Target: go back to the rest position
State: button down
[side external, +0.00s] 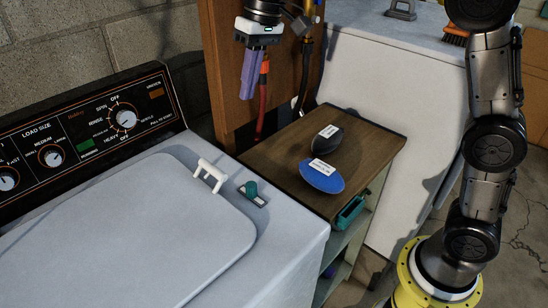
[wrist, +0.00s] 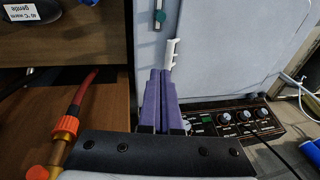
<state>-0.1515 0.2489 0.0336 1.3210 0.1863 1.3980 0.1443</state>
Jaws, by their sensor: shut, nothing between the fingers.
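My gripper (side external: 253,92) hangs in the air near the top of the side external view, pointing down. It is in front of the brown wooden panel, above and to the left of the small brown-topped shelf. Its purple fingers are together with nothing between them. In the wrist view, the closed purple fingers (wrist: 162,80) show in the middle. My arm stands at the right of the side external view.
A washing machine (side external: 110,215) with a white lid handle (side external: 209,173) fills the left. The shelf top (side external: 275,165) bears a blue oval object (side external: 321,180) and a dark one (side external: 328,142), both labelled. A red hose (side external: 262,105) runs close behind my gripper.

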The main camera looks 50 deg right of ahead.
jog(key=s+d+t+h, duration=0.1)
jog(key=s+d, duration=0.3)
jog(key=s, duration=0.4)
jog(key=s+d+t, duration=0.2)
jog(key=s+d, duration=0.1)
jog(key=s, duration=0.5)
jog(key=s+d+f+t+h, duration=0.1)
jog(key=s+d+f, duration=0.2)
jog(key=s+f, duration=0.5)
jog(key=s, duration=0.3)
jog(key=shift+d, duration=0.35)
